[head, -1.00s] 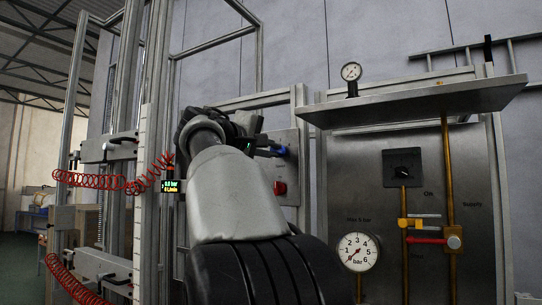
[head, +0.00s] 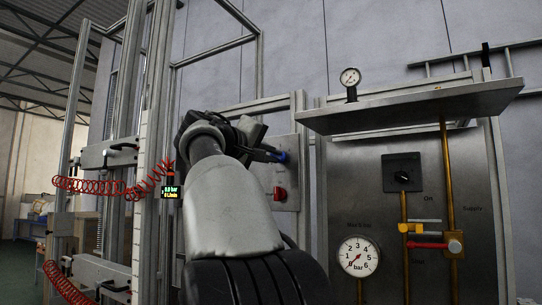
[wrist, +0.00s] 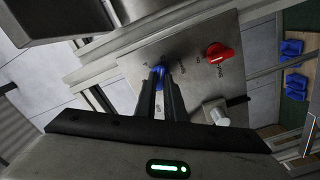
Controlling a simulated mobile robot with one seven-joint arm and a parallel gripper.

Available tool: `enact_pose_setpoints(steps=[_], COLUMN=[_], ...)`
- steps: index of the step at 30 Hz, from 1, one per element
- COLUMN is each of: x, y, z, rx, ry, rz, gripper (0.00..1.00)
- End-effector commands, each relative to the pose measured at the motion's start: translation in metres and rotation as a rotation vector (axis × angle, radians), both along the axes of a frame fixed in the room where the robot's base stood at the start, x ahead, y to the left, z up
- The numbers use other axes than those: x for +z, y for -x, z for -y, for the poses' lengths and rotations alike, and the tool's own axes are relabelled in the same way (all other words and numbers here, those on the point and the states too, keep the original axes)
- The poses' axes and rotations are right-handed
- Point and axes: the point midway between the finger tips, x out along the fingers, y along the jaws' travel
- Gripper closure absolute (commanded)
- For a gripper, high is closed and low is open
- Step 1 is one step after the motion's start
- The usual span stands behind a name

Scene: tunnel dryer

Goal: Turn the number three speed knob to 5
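No "three" marking or "5" scale is legible on the panel at my gripper. A blue knob (wrist: 158,72) is on this grey panel (wrist: 197,44); the head view also shows it (head: 281,156), partly covered by my fingers. My gripper (wrist: 160,80) reaches the panel, its two dark fingers close together with the blue knob between their tips. It looks shut on the knob, though the exact contact is partly hidden. A red knob (wrist: 217,53) is beside it, apart from my fingers. A pale grey knob (wrist: 215,112) is lower right in the wrist view.
A metal shelf (head: 415,106) with a small gauge (head: 350,77) juts out right of my arm. Below are a black knob (head: 403,176), pipes with red and yellow valve handles, and a pressure gauge (head: 358,256). Red coiled hoses (head: 95,186) hang on the left frame.

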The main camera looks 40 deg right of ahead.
Motion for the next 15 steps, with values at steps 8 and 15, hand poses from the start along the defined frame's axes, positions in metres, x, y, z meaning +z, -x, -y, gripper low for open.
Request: enact_pose_setpoints(steps=[8,15], x=[-0.0004,-0.0009], y=[0.0,0.0018], z=[0.0,-0.0067], rx=[0.0,0.002], ry=[-0.002,0.0], rz=[0.0,0.001], gripper=[0.72,0.72])
